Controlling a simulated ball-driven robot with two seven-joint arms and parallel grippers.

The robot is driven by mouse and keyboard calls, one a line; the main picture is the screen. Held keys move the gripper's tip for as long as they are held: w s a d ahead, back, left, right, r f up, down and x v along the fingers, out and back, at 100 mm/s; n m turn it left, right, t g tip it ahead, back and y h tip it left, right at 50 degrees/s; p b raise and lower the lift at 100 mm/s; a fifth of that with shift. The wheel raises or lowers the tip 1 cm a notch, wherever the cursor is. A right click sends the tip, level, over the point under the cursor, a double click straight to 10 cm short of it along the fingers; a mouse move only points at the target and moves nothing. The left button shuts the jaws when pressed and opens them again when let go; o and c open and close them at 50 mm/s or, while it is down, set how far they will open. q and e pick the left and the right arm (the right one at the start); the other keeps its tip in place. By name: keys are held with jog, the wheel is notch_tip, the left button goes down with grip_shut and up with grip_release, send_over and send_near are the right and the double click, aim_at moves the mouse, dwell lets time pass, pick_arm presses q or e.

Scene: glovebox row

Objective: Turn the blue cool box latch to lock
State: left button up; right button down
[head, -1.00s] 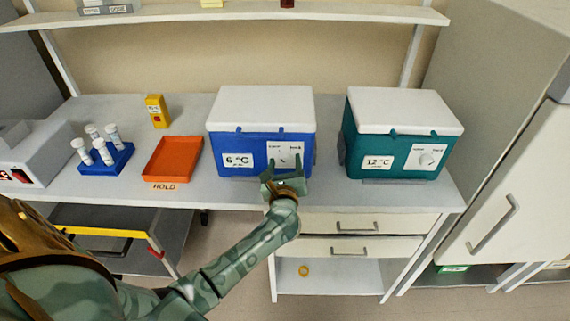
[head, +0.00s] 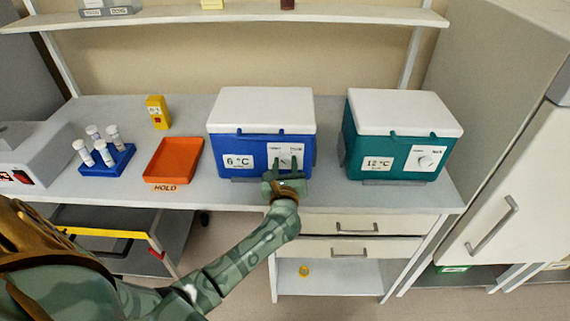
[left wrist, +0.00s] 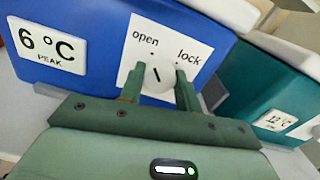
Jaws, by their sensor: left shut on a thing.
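The blue cool box (head: 225,145) stands on the bench with its white lid down. Its latch is a round white knob with a dark line (left wrist: 157,82) on a white plate marked "open" and "lock". In the left wrist view the line points nearer the "open" dot than the "lock" dot. My left gripper (head: 284,163) is at the front of the box, its two green fingers shut on the knob's sides; it also shows in the left wrist view (left wrist: 160,85). The fingers partly hide the plate in the head view. My right gripper is out of view.
A teal cool box (head: 372,155) with a similar knob stands to the right. An orange tray (head: 157,180), a blue vial rack (head: 122,168) and a yellow device (head: 157,112) are on the left. Drawers (head: 342,223) sit below the bench.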

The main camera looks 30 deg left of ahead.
pick_arm(q)
jog(key=m+p, duration=0.1)
jog(key=m, duration=0.3)
jog(key=shift+d+p, duration=0.1)
jog(key=shift+p, duration=0.3)
jog(key=m+p, duration=0.2)
jog(key=m, duration=0.2)
jog(key=shift+m, duration=0.4)
jog(key=m+p, duration=0.1)
jog(key=m, duration=0.3)
jog(key=shift+p, duration=0.3)
jog(key=shift+f+m+p, duration=0.1)
jog(key=shift+m+p, duration=0.4)
jog(key=shift+m, duration=1.3)
jog(key=o, duration=1)
